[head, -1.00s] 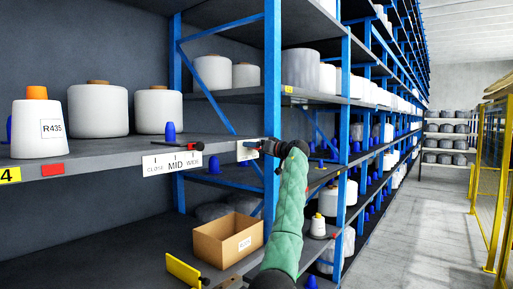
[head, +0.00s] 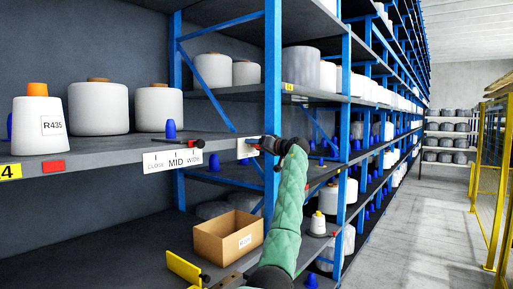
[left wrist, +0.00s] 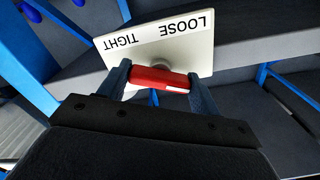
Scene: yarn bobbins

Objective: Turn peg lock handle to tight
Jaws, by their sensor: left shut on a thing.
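The peg lock handle (left wrist: 150,78) is a red bar with a white mark near its right end in the left wrist view. It lies across a white plate (left wrist: 185,45) printed LOOSE and TIGHT, which reads upside down there, with TIGHT at left and LOOSE at right. My left gripper (left wrist: 160,84) is shut on the handle, one finger at each end. In the head view the plate (head: 246,148) is on the shelf edge by a blue upright, and my left gripper (head: 268,145) is against it, hiding the handle. Which word the handle points to is unclear.
A CLOSE/MID/WIDE label (head: 172,161) is on the shelf edge to the left, below a red-tipped lever (head: 190,141). A cone marked R435 (head: 38,130) and white bobbins (head: 98,108) stand on that shelf. A cardboard box (head: 215,243) sits below. The aisle is clear at right.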

